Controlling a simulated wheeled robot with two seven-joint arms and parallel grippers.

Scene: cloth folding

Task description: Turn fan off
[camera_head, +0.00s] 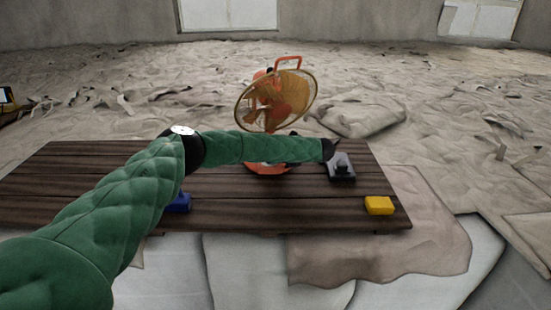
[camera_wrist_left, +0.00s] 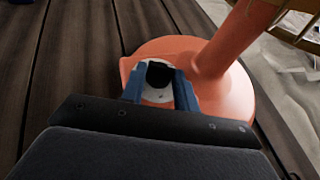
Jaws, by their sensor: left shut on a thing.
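The fan (camera_head: 275,100) has an orange head and handle, and its orange base (camera_head: 262,169) stands on the dark plank table (camera_head: 90,180). My green left arm crosses in front of the fan and hides part of its stand. In the left wrist view, a black knob (camera_wrist_left: 159,74) sits on a white dial (camera_wrist_left: 157,95) on the orange base (camera_wrist_left: 230,95). The two blue fingers of my left gripper (camera_wrist_left: 158,82) are on both sides of the knob, shut on it. The fan's orange post (camera_wrist_left: 232,45) rises close to the right finger. My right gripper is not in view.
A yellow block (camera_head: 379,205) lies near the table's front right corner. A blue block (camera_head: 181,202) lies partly behind my arm. A grey and black thing (camera_head: 342,170) is by my arm's end; I cannot tell what it is. The table's left part is clear.

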